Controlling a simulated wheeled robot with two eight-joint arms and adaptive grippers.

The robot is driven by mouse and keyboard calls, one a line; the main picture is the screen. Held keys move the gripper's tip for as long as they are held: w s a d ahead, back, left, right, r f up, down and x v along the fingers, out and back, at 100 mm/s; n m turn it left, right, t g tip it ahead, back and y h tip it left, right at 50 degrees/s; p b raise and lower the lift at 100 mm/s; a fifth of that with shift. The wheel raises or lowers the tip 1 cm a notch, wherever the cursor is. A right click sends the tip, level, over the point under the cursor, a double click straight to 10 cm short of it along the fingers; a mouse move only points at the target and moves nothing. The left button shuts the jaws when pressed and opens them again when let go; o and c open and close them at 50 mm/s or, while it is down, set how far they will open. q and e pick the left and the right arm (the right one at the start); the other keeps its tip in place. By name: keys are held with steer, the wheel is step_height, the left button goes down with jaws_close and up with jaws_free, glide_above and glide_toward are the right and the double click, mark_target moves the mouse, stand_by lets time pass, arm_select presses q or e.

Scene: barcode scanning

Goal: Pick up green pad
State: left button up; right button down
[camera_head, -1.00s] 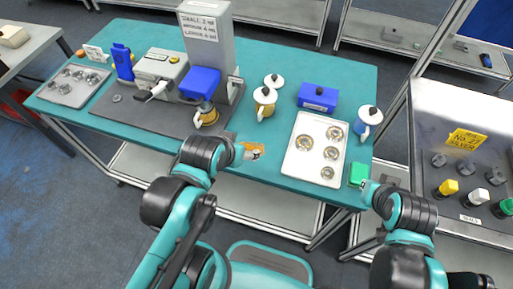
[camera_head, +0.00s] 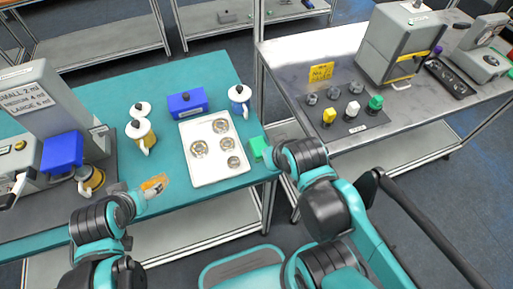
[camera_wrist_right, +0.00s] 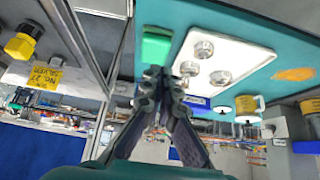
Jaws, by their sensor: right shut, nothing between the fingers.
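The green pad (camera_head: 258,147) lies at the right edge of the teal table (camera_head: 205,80), beside the white tray with round metal cups. My right gripper (camera_head: 272,157) is just right of the pad, at the table edge. In the right wrist view, the green pad (camera_wrist_right: 156,47) is just beyond my right fingertips (camera_wrist_right: 158,73), which are closed together with nothing between them. I cannot tell whether they touch the pad. My left gripper (camera_head: 148,192) is low over the table's front edge beside an orange patch; its fingers are too small to read.
The white tray (camera_head: 195,180) is left of the pad. A metal table (camera_head: 290,60) with yellow, white and green knobs is at right, across a gap.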

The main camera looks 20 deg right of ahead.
stand_by(0.3)
steer(key=c, duration=1.6)
jaws_free()
steer(key=shift+c, duration=0.2)
steer(key=o, duration=0.5)
steer(key=shift+w+r+m, duration=0.2)
steer(key=shift+w+m, duration=0.05)
steer(key=shift+m, duration=0.25)
steer(key=o, duration=1.1)
steer(key=w+m+g, duration=0.1)
steer(key=w+m, duration=0.1)
steer(key=m, duration=0.1)
steer(key=w+m+g+p, duration=0.1)
steer(key=w+m+g, duration=0.1)
steer(key=m, duration=0.1)
steer(key=shift+d+r, duration=0.1)
steer(key=shift+r, duration=0.05)
steer(key=m+g, duration=0.4)
steer(key=m, duration=0.6)
glide_above(259, 145)
step_height(259, 145, down, 4)
steer(key=shift+r+p, duration=0.25)
steer(key=shift+p, duration=0.15)
steer(key=shift+w+f+m, duration=0.1)
steer(key=shift+f+m, duration=0.15)
steer(key=shift+m, duration=0.15)
steer(key=shift+f, duration=0.35)
steer(key=shift+f+b, duration=1.65)
steer(key=shift+f, duration=1.9)
